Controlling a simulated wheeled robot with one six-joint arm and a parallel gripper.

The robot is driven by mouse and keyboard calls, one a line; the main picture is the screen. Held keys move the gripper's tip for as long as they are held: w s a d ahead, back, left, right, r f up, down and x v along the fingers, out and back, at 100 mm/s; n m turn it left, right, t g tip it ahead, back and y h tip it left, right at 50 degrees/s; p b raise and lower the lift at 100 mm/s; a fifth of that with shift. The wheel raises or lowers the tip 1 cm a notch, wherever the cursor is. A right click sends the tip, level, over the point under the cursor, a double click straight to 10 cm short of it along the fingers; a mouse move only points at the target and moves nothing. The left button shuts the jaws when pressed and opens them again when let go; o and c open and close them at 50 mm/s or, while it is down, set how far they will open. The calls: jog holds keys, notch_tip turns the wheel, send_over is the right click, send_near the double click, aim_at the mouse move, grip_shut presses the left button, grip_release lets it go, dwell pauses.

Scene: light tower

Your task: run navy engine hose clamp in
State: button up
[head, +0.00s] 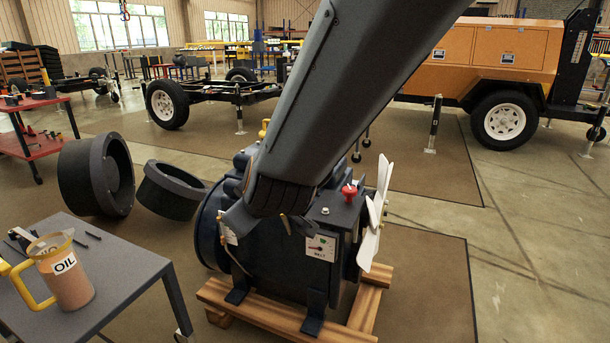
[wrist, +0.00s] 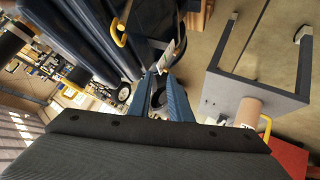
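The navy engine (head: 340,225) stands upright on a wooden pallet (head: 240,303). It has a red cap, a white fan on its right and a dial plate on its front. My arm crosses in front of the engine and hides part of it. My gripper (head: 268,222) is at the engine's left front, with its fingers spread apart. In the wrist view, the blue fingers of my gripper (wrist: 159,88) show a gap between them, with no clearly held thing. The navy engine (wrist: 75,35) fills the upper left there. I cannot make out the hose clamp with certainty.
A grey table (head: 95,265) with an oil jug (head: 62,272) and small tools stands at the front left. Two large black drums (head: 97,175) lie behind it. A red cart (head: 35,135) is at the far left, an orange trailer (head: 485,58) at the back. Floor is clear on the right.

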jog(key=w+d+r+t+h+b, duration=0.1)
jog(key=w+d+t+h+b, duration=0.1)
jog(key=w, duration=0.4)
jog(key=w+d+r+n+t+h+b, duration=0.1)
jog(key=w+d+t+h+b, duration=0.2)
jog(key=w+d+h+b, duration=0.2)
jog(key=w+d+n+t+h+b, duration=0.1)
jog(key=w+d+t+h+b, duration=0.2)
jog(key=w, duration=0.5)
jog(key=shift+w+d+r+h+b, duration=0.25)
jog(key=shift+d+r+h+b, duration=0.15)
jog(key=shift+h+b, duration=0.15)
jog(key=shift+w+d+r, duration=0.1)
jog(key=shift+w+d, duration=0.1)
jog(key=shift+w, duration=0.4)
grip_shut()
